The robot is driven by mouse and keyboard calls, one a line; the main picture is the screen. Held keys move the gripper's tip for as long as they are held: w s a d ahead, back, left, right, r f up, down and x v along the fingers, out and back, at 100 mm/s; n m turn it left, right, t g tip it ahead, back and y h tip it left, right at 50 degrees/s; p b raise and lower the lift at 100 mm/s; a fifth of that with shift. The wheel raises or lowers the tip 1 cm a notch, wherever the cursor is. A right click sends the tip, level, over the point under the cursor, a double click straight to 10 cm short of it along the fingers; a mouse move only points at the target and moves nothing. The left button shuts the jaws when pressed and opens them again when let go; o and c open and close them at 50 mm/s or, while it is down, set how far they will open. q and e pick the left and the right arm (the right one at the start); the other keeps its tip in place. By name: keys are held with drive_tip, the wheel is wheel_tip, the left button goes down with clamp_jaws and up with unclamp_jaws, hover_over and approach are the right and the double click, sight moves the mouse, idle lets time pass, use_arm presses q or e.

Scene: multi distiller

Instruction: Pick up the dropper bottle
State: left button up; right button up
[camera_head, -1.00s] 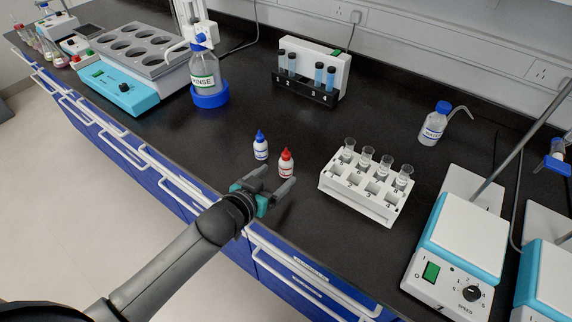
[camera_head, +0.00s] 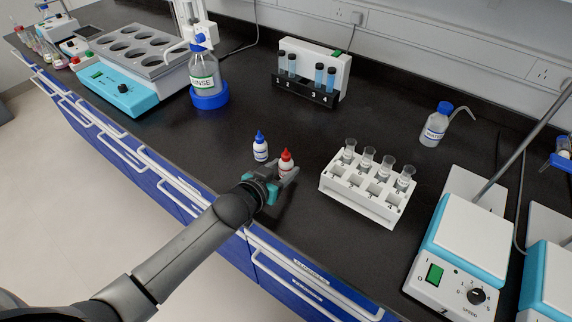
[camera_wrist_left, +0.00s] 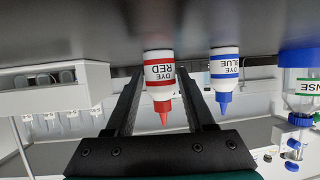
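Two small white dropper bottles stand upright on the black bench. One has a red cap and a label reading DYE RED (camera_head: 286,161), and it also shows in the left wrist view (camera_wrist_left: 159,72). The other has a blue cap and a label reading DYE BLUE (camera_head: 260,148), to its left in the head view. My left gripper (camera_head: 281,176) is open, low over the bench at the red bottle. In the left wrist view, which is upside down, the red bottle appears between the two fingers, and the blue one is outside them. My right gripper is not in view.
A white rack (camera_head: 362,199) with several glass tubes stands right of the bottles. A RINSE bottle (camera_head: 204,75) in a blue holder is behind left. A dark tube holder (camera_head: 305,89) is at the back. A stirrer (camera_head: 461,245) is at right. The bench behind the bottles is clear.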

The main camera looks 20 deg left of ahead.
use_arm(q)
drive_tip(key=c, duration=0.6)
